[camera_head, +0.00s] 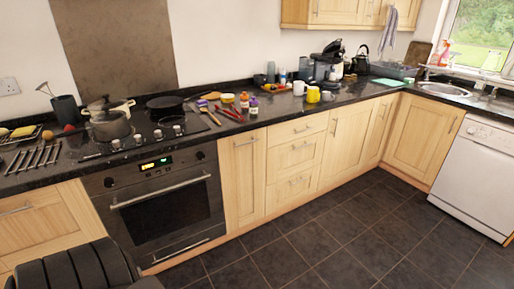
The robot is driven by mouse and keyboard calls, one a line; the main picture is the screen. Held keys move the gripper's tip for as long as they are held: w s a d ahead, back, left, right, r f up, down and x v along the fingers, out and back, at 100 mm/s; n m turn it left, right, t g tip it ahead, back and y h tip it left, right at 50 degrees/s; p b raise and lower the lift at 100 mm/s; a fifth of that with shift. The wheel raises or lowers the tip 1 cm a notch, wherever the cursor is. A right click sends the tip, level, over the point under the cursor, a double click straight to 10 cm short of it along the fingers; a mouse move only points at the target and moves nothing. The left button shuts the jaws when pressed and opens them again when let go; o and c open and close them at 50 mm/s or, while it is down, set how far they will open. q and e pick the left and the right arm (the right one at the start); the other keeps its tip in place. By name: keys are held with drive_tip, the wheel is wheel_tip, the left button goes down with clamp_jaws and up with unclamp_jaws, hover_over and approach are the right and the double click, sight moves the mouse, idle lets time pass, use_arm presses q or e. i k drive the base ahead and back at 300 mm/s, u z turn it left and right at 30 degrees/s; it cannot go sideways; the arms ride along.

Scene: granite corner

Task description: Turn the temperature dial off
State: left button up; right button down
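The built-in oven (165,205) stands under the counter at the left, with its door shut. Its dark front panel has a small round dial (109,182) at the left end and another dial (200,155) at the right end. A lit display (156,163) glows green and orange between them. Labels are too small to read, so I cannot tell which dial is for temperature or how either is set. Several silvery knobs (157,134) stand along the front of the hob above. Neither gripper is in view.
A lidded pot (110,123) and a black pan (165,103) stand on the hob. Bottles, utensils and cups crowd the dark counter to the right. A long handle (160,190) crosses the oven door. The tiled floor (300,235) ahead is clear.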

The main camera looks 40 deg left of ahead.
sight(200, 155)
drive_tip(key=z, duration=0.2)
drive_tip(key=i, duration=1.65)
drive_tip(key=u, duration=0.6)
drive_tip(key=i, duration=0.9)
drive_tip(key=u, duration=1.4)
drive_tip(key=i, duration=0.6)
drive_tip(key=u, duration=0.6)
